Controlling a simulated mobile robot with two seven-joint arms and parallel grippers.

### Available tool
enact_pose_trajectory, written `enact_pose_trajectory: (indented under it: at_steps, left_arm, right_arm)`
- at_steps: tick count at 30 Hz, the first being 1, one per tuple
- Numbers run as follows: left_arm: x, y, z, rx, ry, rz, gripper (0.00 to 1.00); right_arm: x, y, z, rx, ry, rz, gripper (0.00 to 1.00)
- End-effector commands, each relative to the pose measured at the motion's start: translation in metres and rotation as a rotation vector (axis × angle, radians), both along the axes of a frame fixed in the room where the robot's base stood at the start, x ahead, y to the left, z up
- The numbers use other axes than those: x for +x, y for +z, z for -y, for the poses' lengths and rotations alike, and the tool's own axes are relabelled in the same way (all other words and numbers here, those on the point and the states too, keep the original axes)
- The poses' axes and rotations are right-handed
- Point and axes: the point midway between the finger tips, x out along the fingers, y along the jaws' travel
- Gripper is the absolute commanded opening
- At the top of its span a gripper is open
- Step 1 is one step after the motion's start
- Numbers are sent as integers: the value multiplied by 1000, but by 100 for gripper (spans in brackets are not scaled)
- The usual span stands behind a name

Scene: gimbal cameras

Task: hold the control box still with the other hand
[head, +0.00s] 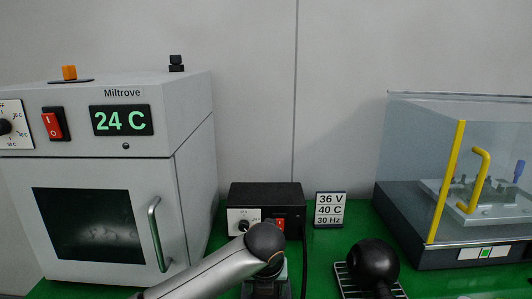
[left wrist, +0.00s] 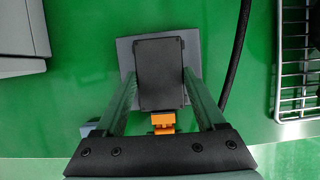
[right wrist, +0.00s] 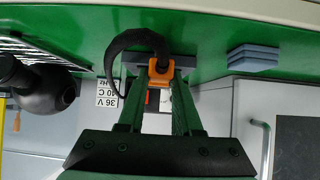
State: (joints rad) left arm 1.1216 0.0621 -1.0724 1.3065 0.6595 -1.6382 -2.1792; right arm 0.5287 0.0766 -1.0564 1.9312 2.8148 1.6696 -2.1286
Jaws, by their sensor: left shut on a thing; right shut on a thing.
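The control box appears to be the small black box (left wrist: 160,72) on a wider grey base in the left wrist view. My left gripper (left wrist: 160,80) reaches down over it, with one finger against each side. An orange plug (left wrist: 162,122) shows at the box's near side; it also shows in the right wrist view (right wrist: 160,70). My right gripper (right wrist: 161,82) is shut on that plug, where a black cable (right wrist: 120,48) loops away. In the head view my left gripper (head: 268,288) is partly cut off and hides the held box; the right gripper cannot be made out.
A black unit (head: 265,193) with a dial and red switch stands behind, beside a sign (head: 330,209). A grey oven (head: 90,180) is left. A clear enclosure (head: 440,170) and wire rack (left wrist: 293,70) are right. A blue block (right wrist: 253,58) lies on the green bench.

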Motion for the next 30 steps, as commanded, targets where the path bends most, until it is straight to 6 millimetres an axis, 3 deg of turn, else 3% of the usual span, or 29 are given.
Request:
enact_pose_trajectory:
  at_steps: [26, 27, 30]
  left_arm:
    - [-1, 0, 1, -1, -3, -3, 18]
    - [-1, 0, 1, -2, -3, -3, 18]
    - [-1, 0, 1, -2, -3, -2, 18]
  right_arm:
    - [10, 0, 1, 0, -2, 2, 0]
    - [10, 0, 1, 0, -2, 2, 35]
    - [10, 0, 1, 0, -2, 2, 46]
